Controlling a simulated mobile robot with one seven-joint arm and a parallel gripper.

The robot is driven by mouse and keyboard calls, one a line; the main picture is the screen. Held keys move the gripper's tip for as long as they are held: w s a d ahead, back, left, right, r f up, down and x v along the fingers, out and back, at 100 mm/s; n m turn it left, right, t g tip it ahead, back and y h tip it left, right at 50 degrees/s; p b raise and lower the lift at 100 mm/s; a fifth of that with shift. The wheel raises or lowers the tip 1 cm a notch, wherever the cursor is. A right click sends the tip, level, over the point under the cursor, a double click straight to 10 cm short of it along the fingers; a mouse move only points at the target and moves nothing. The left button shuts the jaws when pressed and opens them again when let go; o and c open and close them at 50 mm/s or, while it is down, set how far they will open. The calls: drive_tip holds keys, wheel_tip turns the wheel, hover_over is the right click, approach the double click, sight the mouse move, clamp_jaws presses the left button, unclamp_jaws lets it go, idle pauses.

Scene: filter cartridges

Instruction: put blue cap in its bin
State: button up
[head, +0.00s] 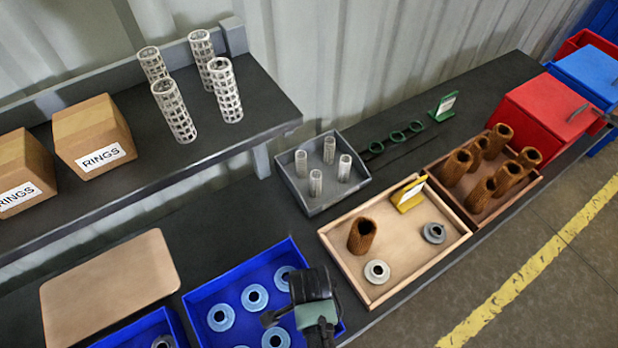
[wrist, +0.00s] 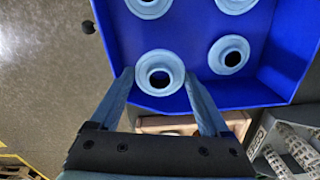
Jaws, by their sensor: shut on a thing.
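My gripper (wrist: 160,84) is shut on a light blue cap (wrist: 161,68), a flanged ring with a dark centre hole, held between the fingertips in the wrist view. Behind it is the blue bin (wrist: 275,82), where several similar caps (wrist: 231,55) lie. The held cap overlaps the bin's edge in that view; I cannot tell its height above the bin. In the head view my gripper (head: 313,290) is over the right part of the blue bin (head: 200,291) with its light blue caps (head: 221,317), and it hides the held cap.
Right of the bin, a wooden tray (head: 345,264) holds a brown cartridge (head: 361,236), a pale cap (head: 377,272), a grey cap (head: 434,233) and a yellow sign (head: 408,194). Behind stands a grey bin (head: 325,206) with mesh tubes. A tan board (head: 110,285) lies left.

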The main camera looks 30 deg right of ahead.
drive_tip(key=shift+f, duration=2.15)
drive_tip(key=shift+f, duration=0.2)
drive_tip(key=o, duration=1.2)
drive_tip(key=shift+r, duration=0.1)
drive_tip(key=shift+c, duration=0.2)
wheel_tip(320, 180, up, 12)
drive_tip(key=shift+r, duration=0.15)
